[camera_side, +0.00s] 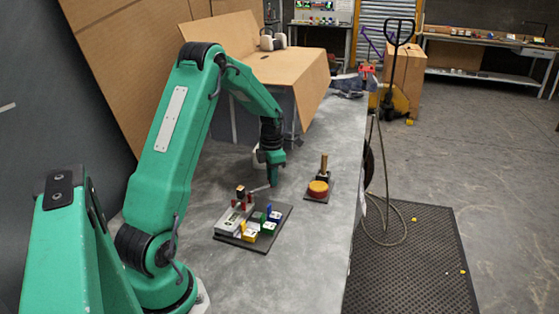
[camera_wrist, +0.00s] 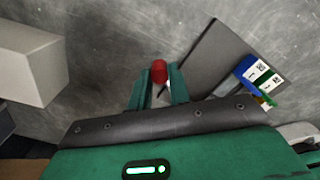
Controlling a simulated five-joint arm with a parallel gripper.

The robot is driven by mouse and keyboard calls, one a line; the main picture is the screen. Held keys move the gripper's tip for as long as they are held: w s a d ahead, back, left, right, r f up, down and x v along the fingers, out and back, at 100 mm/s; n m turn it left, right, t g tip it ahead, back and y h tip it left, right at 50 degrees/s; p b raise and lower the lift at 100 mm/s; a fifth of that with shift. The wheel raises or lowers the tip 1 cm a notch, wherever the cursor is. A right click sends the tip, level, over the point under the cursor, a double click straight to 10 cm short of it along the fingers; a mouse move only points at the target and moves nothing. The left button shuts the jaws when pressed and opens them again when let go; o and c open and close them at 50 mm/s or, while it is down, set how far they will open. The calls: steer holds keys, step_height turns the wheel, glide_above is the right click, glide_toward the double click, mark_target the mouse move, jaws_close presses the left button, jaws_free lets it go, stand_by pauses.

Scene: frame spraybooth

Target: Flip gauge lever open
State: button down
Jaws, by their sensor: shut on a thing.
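The gauge fixture stands on a dark base plate (camera_side: 224,238) on the grey bench, with a grey block and yellow, green and blue blocks. Its gauge lever (camera_side: 258,189) is a thin rod reaching right from near the red-topped post to my gripper (camera_side: 272,185). In the wrist view the lever's red knob (camera_wrist: 159,70) sits between the two green fingers of my gripper (camera_wrist: 159,78), which is shut on it. The base plate (camera_wrist: 212,55) and the blue and green blocks show to the right there. The lever's pivot is hidden in the wrist view.
A round orange-red piece (camera_side: 318,188) and an upright post (camera_side: 324,165) stand on a small dark plate right of the fixture. A pale box-like object (camera_wrist: 30,65) is at left in the wrist view. The bench (camera_side: 310,250) is clear in front.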

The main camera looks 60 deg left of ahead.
steer(key=shift+a+n, duration=0.3)
steer(key=c, duration=1.3)
jaws_free()
steer(key=shift+r, duration=0.1)
steer(key=shift+r, duration=3.85)
steer(key=shift+d+r, duration=0.1)
